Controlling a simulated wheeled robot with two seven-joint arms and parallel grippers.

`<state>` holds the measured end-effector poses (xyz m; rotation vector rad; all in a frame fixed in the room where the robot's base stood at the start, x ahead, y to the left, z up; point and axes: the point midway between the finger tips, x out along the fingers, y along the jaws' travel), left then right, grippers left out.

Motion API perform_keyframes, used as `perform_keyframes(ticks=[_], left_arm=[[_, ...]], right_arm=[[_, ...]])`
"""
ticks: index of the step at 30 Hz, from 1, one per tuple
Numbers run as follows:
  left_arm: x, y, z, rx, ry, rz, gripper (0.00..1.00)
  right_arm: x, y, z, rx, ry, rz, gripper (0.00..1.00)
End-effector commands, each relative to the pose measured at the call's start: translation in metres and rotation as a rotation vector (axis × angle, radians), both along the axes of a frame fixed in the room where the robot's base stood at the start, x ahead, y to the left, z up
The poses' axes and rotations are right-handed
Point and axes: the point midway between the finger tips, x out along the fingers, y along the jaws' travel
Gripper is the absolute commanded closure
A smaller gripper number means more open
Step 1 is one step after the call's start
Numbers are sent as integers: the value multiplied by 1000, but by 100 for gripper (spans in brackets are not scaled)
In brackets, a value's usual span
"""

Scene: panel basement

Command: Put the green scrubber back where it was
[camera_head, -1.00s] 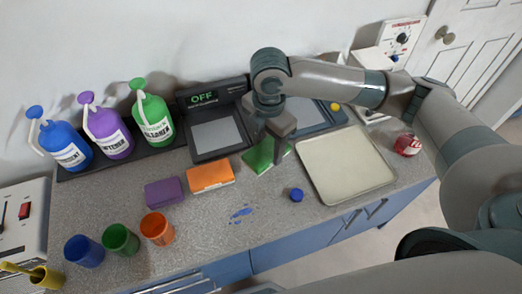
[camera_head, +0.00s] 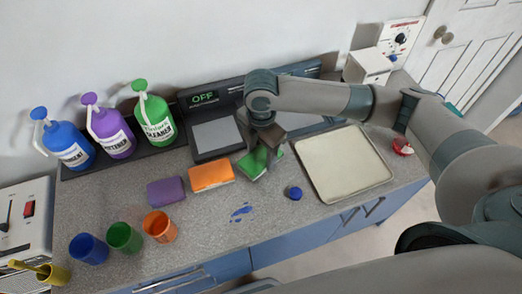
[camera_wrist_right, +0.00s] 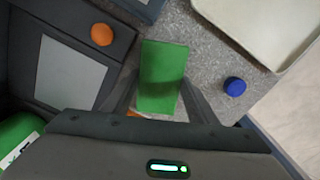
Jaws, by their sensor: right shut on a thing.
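The green scrubber (camera_head: 251,166) is a green block right of the orange sponge, over the grey counter. My right gripper (camera_head: 262,150) comes down from above and is shut on it. In the right wrist view the scrubber (camera_wrist_right: 163,72) sits between the two fingers, its long side pointing away from the palm. Whether it touches the counter or hangs just above it I cannot tell. My left gripper is in neither view.
An orange sponge (camera_head: 212,176) and a purple sponge (camera_head: 166,191) lie to the left. A blue round piece (camera_head: 295,193) and a pale tray (camera_head: 345,163) are to the right. A blue spill (camera_head: 241,211) lies in front. Several bottles (camera_head: 154,121) stand behind; cups (camera_head: 124,238) stand front left.

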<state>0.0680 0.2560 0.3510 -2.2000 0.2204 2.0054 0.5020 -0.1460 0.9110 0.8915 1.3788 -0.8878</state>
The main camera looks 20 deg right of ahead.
Motion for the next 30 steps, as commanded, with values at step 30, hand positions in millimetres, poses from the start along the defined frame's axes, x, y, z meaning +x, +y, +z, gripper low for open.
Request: perform_keyframes(ticks=[30], left_arm=[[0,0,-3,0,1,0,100]], right_arm=[[1,1,7,3,-3,2,29]])
